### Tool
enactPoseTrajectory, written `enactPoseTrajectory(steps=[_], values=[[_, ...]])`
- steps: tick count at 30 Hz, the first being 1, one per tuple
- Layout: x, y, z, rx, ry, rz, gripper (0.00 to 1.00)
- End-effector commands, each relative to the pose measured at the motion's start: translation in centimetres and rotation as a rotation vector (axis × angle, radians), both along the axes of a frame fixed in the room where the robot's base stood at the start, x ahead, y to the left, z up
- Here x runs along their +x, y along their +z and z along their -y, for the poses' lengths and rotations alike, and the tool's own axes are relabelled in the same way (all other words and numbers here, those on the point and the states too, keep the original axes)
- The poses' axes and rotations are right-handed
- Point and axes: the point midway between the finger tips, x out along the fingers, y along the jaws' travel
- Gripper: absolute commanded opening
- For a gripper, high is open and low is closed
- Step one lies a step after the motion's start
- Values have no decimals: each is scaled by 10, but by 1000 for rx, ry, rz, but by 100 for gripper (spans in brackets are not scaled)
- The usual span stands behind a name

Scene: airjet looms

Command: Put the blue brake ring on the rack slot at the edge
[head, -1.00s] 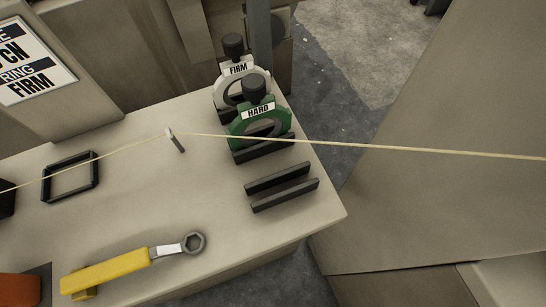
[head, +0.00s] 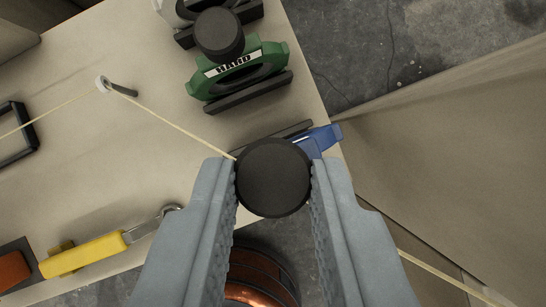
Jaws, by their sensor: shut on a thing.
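My gripper (head: 276,172) is shut on the black round knob (head: 273,178) of the blue brake ring (head: 318,141). Only a blue piece of the ring shows, beyond the knob and to its right; the rest is hidden under the knob and fingers. The edge rack slot shows as one dark bar (head: 285,132) just beyond the knob, at the table's right edge. The blue ring overlaps this slot in the picture. I cannot tell whether it is seated in the slot or above it.
The green HARD ring (head: 262,66) stands in the neighbouring slot, with a grey ring (head: 180,8) behind. A pale yarn (head: 165,122) runs from an eyelet (head: 103,84) to my gripper. A yellow-handled wrench (head: 85,257) lies left. A copper-coloured cylinder (head: 262,280) is below.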

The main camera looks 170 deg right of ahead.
Motion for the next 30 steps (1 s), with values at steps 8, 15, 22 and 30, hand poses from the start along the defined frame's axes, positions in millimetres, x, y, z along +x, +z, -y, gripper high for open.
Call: enactPoseTrajectory(steps=[8, 15, 22, 30], values=[[0, -19, 0, 0, -1, 0, 0], [0, -50, 0, 1, 0, -1, 0], [0, -52, 0, 0, 0, 1, 0], [0, -54, 0, 0, 0, 0, 44]])
